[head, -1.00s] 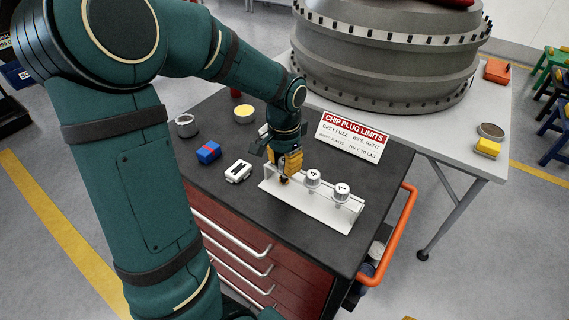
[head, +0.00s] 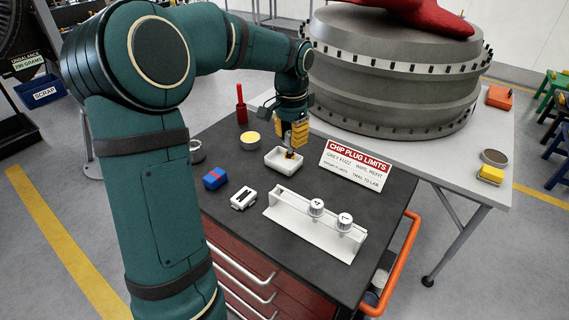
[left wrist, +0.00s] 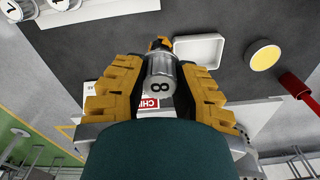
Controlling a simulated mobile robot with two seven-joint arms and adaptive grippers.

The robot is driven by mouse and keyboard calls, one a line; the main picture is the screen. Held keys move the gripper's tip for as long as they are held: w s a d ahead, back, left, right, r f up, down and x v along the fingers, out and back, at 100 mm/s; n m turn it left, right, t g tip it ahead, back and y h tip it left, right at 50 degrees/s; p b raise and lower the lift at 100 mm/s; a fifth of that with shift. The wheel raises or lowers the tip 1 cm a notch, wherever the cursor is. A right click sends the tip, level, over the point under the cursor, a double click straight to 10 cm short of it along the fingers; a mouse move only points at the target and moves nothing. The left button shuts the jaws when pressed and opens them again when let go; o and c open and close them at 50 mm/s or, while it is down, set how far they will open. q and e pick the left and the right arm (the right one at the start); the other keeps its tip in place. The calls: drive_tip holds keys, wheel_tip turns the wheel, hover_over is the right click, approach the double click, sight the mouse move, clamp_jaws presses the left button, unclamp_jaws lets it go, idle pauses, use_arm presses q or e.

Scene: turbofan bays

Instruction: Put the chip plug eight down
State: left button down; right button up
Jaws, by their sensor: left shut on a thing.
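My left gripper (head: 292,135) is shut on chip plug eight, a silver cylinder marked 8 (left wrist: 160,85) with a dark and yellow tip. In the head view the tip of the plug (head: 290,154) shows below the fingers, at the small white tray (head: 271,162). The tray also shows in the left wrist view (left wrist: 198,35), just beyond the plug, and its visible floor looks bare. I cannot tell whether the plug touches the tray. The white rack (head: 293,217) holds two silver plugs, one marked 4 (head: 316,207). My right gripper is not in view.
The CHIP PLUG LIMITS sign (head: 355,166) stands right of the tray. A blue box (head: 214,179) and a white device (head: 243,200) lie left of the rack. The engine casing (head: 395,75) stands behind.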

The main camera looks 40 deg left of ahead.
use_arm(q)
drive_tip(key=w+a+f, duration=0.1)
drive_tip(key=w+a, duration=0.5)
drive_tip(key=a, duration=0.2)
hover_over(283, 164)
wheel_tip(283, 164, down, 10)
drive_tip(key=shift+f, duration=0.2)
drive_tip(key=shift+f, duration=0.15)
drive_tip(key=c, duration=0.9)
unclamp_jaws()
drive_tip(key=shift+w, duration=0.1)
drive_tip(key=shift+o, duration=0.2)
wheel_tip(283, 164, up, 12)
drive_tip(key=shift+s+p, duration=0.4)
